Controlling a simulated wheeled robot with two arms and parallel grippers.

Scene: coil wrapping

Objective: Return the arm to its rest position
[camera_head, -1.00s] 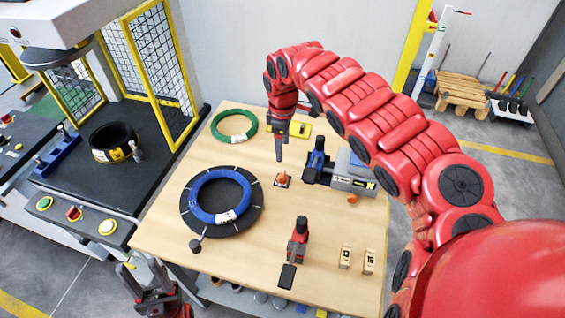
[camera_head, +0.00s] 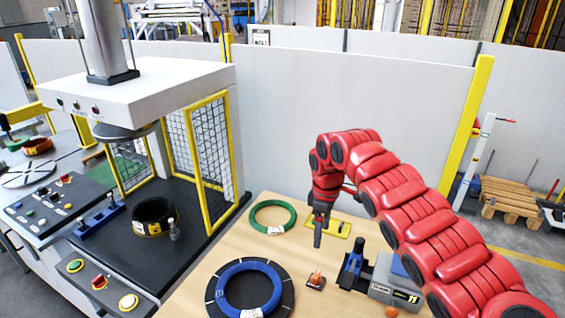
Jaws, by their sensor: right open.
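My right arm (camera_head: 408,208) comes in from the lower right and arches over the wooden table (camera_head: 205,284). My right gripper (camera_head: 318,238) points down at its end, open, in front of a yellow plate (camera_head: 341,227). I see nothing held in it. A green coil (camera_head: 256,221) lies on the table to its left. A blue coil (camera_head: 224,287) lies on a round black turntable (camera_head: 288,292), nearer to me and cut by the lower picture edge. My left gripper does not show.
A small orange-topped device (camera_head: 316,281) and a grey-black machine (camera_head: 377,281) stand near the right arm. At left is a press with a yellow mesh guard (camera_head: 211,151) and a black coil (camera_head: 153,214) on its dark bed. A pale partition (camera_head: 345,105) stands behind.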

